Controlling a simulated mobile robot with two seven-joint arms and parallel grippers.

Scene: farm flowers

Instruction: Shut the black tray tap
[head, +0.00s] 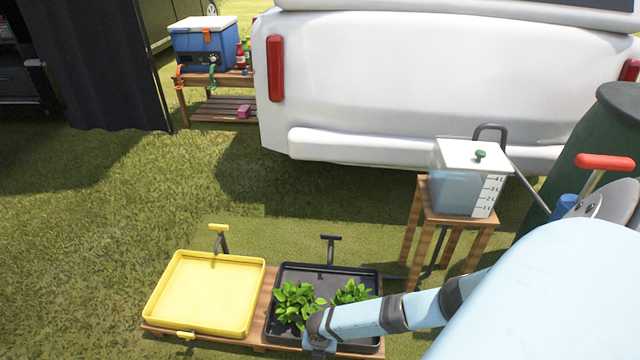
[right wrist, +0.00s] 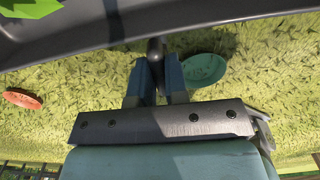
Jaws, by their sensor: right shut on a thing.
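The black tray (head: 376,318) sits on a low wooden stand and holds two leafy green plants (head: 296,302). My right gripper (head: 318,344) is at the tray's front edge and hides the front tap in the head view. In the right wrist view, the tray's dark underside (right wrist: 220,27) crosses the top. There, my right gripper's fingers (right wrist: 155,80) are shut on the dark stem of the black tray tap (right wrist: 155,48), just below the tray wall. How far the tap is turned cannot be told. My left gripper is not in view.
A yellow tray (head: 205,292) with a yellow front tap (head: 186,335) stands left of the black tray. A black T-shaped spout (head: 331,240) rises behind the black tray. A water tank (head: 461,190) stands on a wooden stool. A green disc (right wrist: 203,69) lies near the fingers.

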